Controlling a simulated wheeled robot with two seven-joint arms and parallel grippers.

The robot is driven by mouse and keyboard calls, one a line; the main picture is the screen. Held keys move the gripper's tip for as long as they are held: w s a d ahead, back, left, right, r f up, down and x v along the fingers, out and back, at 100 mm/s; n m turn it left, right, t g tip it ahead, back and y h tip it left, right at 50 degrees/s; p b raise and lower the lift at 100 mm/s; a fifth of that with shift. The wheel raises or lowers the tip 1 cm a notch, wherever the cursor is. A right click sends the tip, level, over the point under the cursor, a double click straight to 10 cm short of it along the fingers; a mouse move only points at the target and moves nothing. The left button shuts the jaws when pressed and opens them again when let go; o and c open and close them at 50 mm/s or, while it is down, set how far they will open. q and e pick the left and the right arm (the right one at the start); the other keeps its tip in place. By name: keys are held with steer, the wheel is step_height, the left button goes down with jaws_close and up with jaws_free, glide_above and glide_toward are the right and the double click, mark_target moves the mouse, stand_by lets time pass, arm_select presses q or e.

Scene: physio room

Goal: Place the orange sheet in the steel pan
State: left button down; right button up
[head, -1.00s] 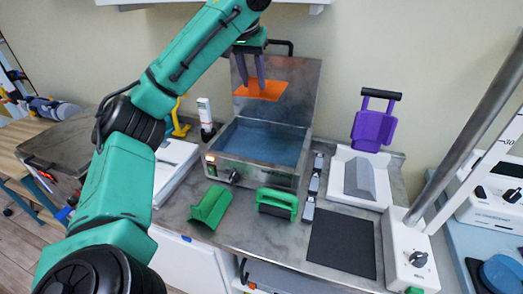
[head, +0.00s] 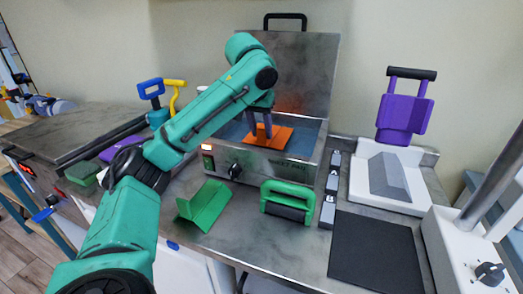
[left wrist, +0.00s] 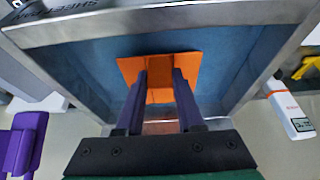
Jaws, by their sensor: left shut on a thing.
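The orange sheet (head: 270,136) is flat and lies at the opening of the steel pan (head: 262,165), over its blue-grey inside. My left gripper (head: 262,128) points down and is shut on the orange sheet. In the left wrist view the orange sheet (left wrist: 158,72) sits between the two purple fingers (left wrist: 160,85), inside the outline of the steel pan's rim (left wrist: 130,20). Whether the sheet touches the pan's bottom I cannot tell. The pan's lid (head: 300,75) stands open behind. My right gripper is not in view.
A green angled piece (head: 204,205) and a green-handled roller (head: 288,202) lie in front of the pan. A dark mat (head: 375,252) lies at the right front. A white stand (head: 385,185) with a grey wedge is at the right, near a purple paddle (head: 403,115).

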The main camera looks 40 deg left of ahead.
mark_target(261, 141)
arm_select(q)
step_height(261, 141, down, 3)
steer(key=shift+s+f, duration=0.1)
steer(key=shift+d+f, duration=0.1)
steer(key=shift+f, duration=0.1)
steer(key=c, duration=0.5)
jaws_free()
steer(key=shift+r, duration=0.1)
